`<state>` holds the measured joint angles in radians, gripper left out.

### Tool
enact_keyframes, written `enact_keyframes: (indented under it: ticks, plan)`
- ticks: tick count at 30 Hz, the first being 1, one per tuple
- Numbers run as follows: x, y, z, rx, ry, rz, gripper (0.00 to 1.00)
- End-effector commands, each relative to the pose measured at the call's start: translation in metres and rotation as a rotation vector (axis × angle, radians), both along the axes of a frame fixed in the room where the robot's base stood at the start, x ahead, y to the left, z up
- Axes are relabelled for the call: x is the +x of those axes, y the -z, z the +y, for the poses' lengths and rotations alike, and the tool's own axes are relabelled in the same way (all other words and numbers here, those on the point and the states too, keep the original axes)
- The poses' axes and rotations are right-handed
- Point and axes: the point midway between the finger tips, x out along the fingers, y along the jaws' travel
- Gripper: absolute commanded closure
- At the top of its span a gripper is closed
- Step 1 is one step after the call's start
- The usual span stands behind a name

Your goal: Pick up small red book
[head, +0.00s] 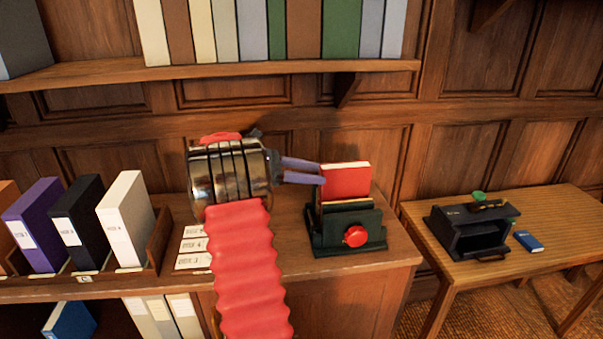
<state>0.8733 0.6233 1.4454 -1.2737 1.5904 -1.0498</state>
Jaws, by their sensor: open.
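A small red book (346,181) with pale page edges stands upright in a dark green holder (325,236) with a round red knob on its front. The holder sits near the right end of the wooden counter. My gripper (322,174) reaches in from the left, its two purple-grey fingers pointing right. The fingers are open, with a narrow gap between them. Their tips are at the left edge of the red book in the picture. I cannot tell whether they touch it or whether the book's edge lies between them.
Purple, black and white binders (126,221) stand in a wooden rack at left. White labelled cards (193,246) lie on the counter (390,257). A shelf of books (300,30) hangs above. A side table (555,215) at right holds a black device (470,232) and a small blue book (528,241).

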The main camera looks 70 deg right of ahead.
Motion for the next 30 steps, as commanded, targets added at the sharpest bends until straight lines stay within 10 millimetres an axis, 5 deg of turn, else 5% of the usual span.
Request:
enact_keyframes:
  ticks: [15,30]
  plan:
    - [-0.044,0.013,-0.026,-0.001,0.002,0.001,0.50]
    - [-0.050,0.015,-0.030,0.000,0.000,0.000,0.53]
